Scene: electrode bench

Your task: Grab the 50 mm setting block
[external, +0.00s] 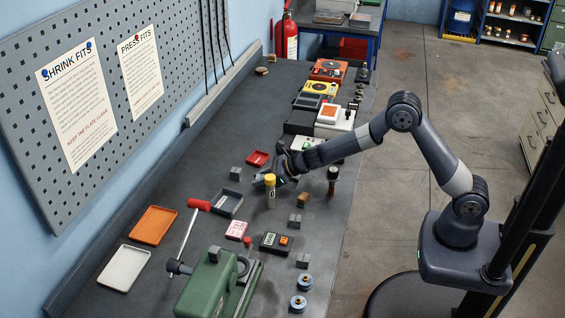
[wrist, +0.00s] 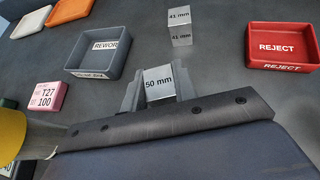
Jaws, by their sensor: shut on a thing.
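The 50 mm setting block (wrist: 158,84) is a small silver metal block with "50 mm" printed on its top and side. In the wrist view it sits between the two fingers of my gripper (wrist: 157,92), which are shut on it. In the external view my gripper (external: 281,172) is low over the bench, behind a yellow-topped cylinder (external: 270,182); the held block is hidden there. I cannot tell whether the block touches the bench. A similar block marked 41 mm (wrist: 180,27) stands apart, beyond the gripper; it also shows in the external view (external: 236,174).
The grey REWORK tray (wrist: 99,46) lies to the left and the red REJECT tray (wrist: 283,46) to the right in the wrist view. The yellow-topped cylinder stands close beside my gripper.

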